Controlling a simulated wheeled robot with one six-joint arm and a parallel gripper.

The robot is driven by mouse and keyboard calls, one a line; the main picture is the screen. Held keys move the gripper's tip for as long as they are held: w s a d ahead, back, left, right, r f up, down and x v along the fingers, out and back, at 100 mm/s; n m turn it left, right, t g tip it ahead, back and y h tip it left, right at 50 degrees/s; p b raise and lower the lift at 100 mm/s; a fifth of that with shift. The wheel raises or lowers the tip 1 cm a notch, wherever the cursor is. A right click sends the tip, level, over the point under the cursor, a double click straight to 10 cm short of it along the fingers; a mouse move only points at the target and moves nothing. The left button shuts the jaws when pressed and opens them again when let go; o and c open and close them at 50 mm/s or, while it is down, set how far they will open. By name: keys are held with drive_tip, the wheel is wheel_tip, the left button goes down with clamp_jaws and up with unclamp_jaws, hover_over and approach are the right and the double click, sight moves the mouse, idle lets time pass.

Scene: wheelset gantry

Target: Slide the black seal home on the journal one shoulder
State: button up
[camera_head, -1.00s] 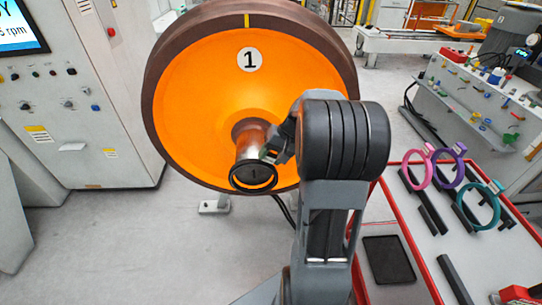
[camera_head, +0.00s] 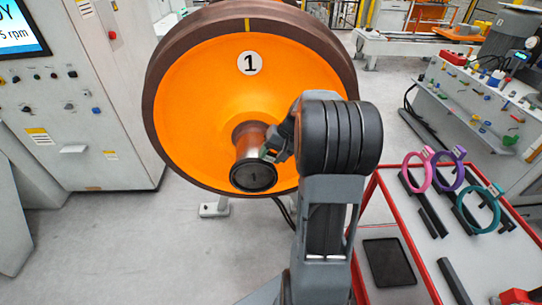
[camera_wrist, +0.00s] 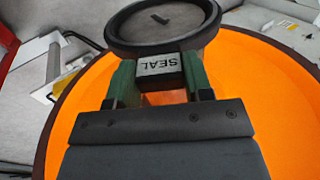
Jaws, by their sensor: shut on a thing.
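The journal (camera_head: 250,145) is a bare metal stub in the middle of the orange wheel (camera_head: 190,100) marked 1. The black seal (camera_head: 253,187) is a ring at the journal's outer end, around a dark end face marked 1. In the wrist view the seal (camera_wrist: 163,46) shows with its tab labelled SEAL between my green fingers. My gripper (camera_wrist: 158,68) is shut on this tab. In the head view my gripper (camera_head: 270,153) is beside the journal, on its right. The shoulder is not clearly seen, and I cannot tell how deep the seal sits.
A red-edged table (camera_head: 430,265) at the right holds a pink ring (camera_head: 417,172), a purple ring (camera_head: 448,170), a teal ring (camera_head: 479,208) and a black tablet-like plate (camera_head: 388,262). A control cabinet (camera_head: 75,100) stands at the left. The floor between is clear.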

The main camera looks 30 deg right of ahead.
drive_tip(key=shift+w+d+p, duration=0.75)
drive_tip(key=shift+w+d, duration=0.35)
drive_tip(key=shift+w, duration=0.85)
drive_tip(key=shift+w+d+p, duration=0.7)
drive_tip(key=shift+w+d, duration=0.35)
drive_tip(key=shift+w, duration=0.85)
drive_tip(key=shift+w+d+p, duration=0.75)
drive_tip(key=shift+w+d, duration=0.35)
drive_tip(key=shift+w, duration=0.85)
drive_tip(key=shift+w+d, duration=0.4)
drive_tip(key=shift+w, duration=0.25)
drive_tip(key=shift+w+d, duration=0.35)
drive_tip(key=shift+w, duration=0.3)
drive_tip(key=o, duration=1)
drive_tip(key=shift+o, duration=0.2)
drive_tip(key=b+v, duration=0.1)
drive_tip(key=v, duration=1.2)
drive_tip(key=shift+d+r, duration=0.25)
drive_tip(key=shift+r, duration=0.05)
